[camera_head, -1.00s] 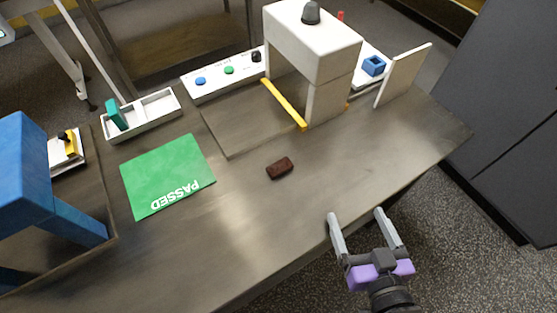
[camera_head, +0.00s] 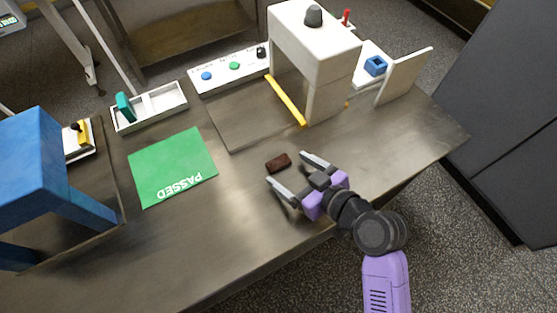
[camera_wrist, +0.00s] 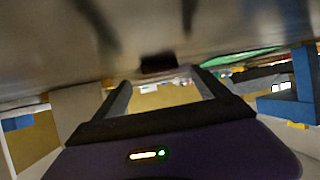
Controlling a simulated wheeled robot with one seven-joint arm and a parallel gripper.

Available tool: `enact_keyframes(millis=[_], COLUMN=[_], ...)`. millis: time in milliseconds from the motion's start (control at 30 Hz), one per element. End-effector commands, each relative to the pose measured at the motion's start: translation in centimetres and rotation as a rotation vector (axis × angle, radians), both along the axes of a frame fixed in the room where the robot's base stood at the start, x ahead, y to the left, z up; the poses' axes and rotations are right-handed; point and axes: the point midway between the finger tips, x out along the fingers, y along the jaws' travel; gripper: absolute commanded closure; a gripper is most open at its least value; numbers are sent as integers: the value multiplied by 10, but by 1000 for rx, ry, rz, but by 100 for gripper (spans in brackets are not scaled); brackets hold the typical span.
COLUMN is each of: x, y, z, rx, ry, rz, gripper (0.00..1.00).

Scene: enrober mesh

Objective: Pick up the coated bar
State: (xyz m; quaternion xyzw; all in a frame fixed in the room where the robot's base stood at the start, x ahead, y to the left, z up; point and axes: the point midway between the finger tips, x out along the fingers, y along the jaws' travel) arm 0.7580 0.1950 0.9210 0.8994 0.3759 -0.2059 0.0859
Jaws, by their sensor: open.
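The coated bar (camera_head: 278,162) is a small dark brown block lying on the metal table (camera_head: 236,190), just in front of the machine. My gripper (camera_head: 285,167) is open, its two grey fingers spread and pointing at the bar from the front right. The bar appears at or just beyond the opening between the fingertips; I cannot tell whether it is between them. In the wrist view the dark bar (camera_wrist: 158,63) shows just past the open fingers, near the middle. Nothing is held.
A green "PASSED" mat (camera_head: 172,165) lies left of the bar. A white machine arch (camera_head: 312,45) with a yellow strip (camera_head: 287,101) stands behind. A blue frame (camera_head: 38,160) is at the left, a white divided tray (camera_head: 150,107) at the back left.

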Motion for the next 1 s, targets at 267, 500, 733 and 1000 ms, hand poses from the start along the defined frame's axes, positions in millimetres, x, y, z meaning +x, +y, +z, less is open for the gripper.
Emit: enact_keyframes(millis=[267,500,733,1000], x=[22,25,25,24], y=[23,25,25,25], z=[-13,-16,-16,-16], rx=[-1,0,0,0], ry=[1,0,0,0], rz=[0,-1,-1,-1], gripper=[16,16,51,63])
